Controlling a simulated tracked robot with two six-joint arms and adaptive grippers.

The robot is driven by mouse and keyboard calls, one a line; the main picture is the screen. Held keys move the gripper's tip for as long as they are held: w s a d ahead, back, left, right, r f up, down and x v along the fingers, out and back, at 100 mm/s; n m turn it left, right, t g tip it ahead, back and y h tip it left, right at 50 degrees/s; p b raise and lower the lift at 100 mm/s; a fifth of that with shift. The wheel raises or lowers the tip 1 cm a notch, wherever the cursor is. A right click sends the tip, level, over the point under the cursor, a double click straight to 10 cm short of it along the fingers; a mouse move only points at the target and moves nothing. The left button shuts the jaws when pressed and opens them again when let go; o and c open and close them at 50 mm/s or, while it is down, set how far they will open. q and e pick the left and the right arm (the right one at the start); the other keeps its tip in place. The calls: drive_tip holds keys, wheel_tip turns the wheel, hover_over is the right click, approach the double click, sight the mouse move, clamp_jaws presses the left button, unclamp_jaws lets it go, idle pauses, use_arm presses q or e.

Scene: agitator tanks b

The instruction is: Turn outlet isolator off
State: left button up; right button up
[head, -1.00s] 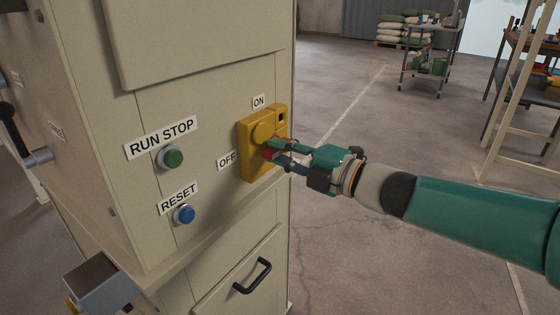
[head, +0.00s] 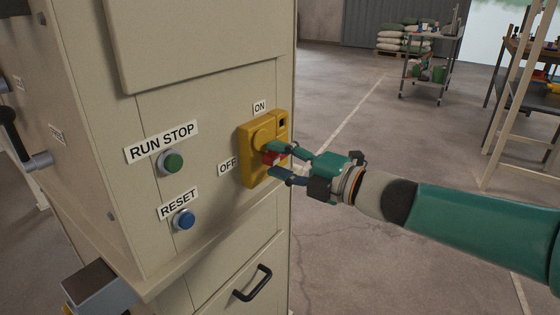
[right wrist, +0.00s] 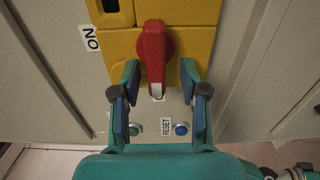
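The outlet isolator is a yellow box (head: 254,166) on the beige cabinet, with a red handle (head: 270,158) partly hidden by my fingers in the head view. In the right wrist view the red handle (right wrist: 156,50) points down the picture, and its white tip lies over a mostly covered label. The ON label (head: 259,107) is above the box and the OFF label (head: 227,166) to its left; the handle points toward the OFF side. My right gripper (head: 271,160) is open, with a finger on each side of the handle and gaps between.
A green RUN STOP button (head: 173,163) and a blue RESET button (head: 184,219) sit left of the isolator. A black drawer handle (head: 253,284) is below. The floor right of the cabinet is clear up to a cart (head: 430,70) and a wooden frame.

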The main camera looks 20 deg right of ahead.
drive_tip(key=shift+d+r, duration=0.1)
drive_tip(key=shift+s+d, duration=0.2)
drive_tip(key=shift+s, duration=0.1)
drive_tip(key=v, duration=1.1)
